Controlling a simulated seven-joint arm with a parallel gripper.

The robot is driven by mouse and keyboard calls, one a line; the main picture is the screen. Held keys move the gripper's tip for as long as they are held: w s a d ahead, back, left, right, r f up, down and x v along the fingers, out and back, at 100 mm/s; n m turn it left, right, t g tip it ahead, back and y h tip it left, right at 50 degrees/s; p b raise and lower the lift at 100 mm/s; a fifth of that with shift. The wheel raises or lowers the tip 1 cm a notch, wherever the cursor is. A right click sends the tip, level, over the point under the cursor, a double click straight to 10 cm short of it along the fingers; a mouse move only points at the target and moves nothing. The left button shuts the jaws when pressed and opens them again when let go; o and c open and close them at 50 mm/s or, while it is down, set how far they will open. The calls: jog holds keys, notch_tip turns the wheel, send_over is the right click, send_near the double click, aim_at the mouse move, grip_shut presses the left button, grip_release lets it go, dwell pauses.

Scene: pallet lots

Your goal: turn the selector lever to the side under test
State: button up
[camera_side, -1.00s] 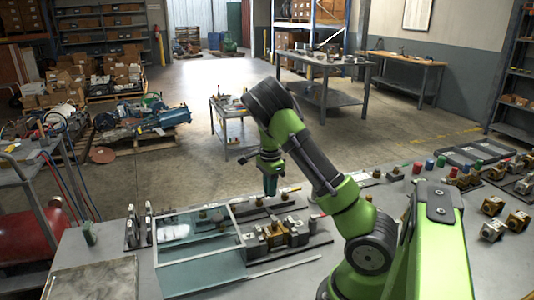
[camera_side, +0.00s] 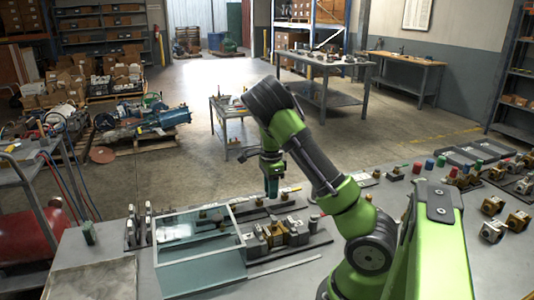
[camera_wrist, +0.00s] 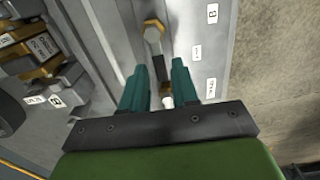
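In the wrist view, the selector lever (camera_wrist: 159,67) is a dark bar running from a brass hex pivot (camera_wrist: 153,31) towards a pale tip (camera_wrist: 167,101). My gripper (camera_wrist: 160,78) has two teal fingers standing apart, one on each side of the lever. I cannot tell whether either finger touches it. In the side view, my gripper (camera_side: 271,190) points down over the fixture at the back of the bench, and the lever is too small to make out.
A clear-walled box (camera_side: 200,262) stands left of the fixture. A brass and grey valve block (camera_side: 275,234) sits in front of my gripper. Several brass blocks (camera_side: 493,230) and coloured caps (camera_side: 429,164) stand at the right of the bench.

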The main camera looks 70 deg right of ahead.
jog(key=shift+o, duration=0.7)
notch_tip(320, 180, up, 17)
jog(key=shift+f, duration=0.1)
jog(key=a+f+n+t+y, duration=0.2)
jog(key=a+f+n+t, duration=0.1)
jog(key=a+n, duration=1.05)
jog(key=s+a+r+n+t, duration=0.2)
jog(key=s+a+n, duration=0.2)
jog(key=a, duration=0.4)
jog(key=s+a+r+n+t, duration=0.2)
jog(key=s+a+r+n, duration=0.1)
jog(key=a, duration=0.6)
jog(key=s+n, duration=0.1)
jog(key=n, duration=0.1)
jog(key=shift+a+r+n, duration=0.15)
jog(key=shift+r+n, duration=0.05)
jog(key=shift+n, duration=0.15)
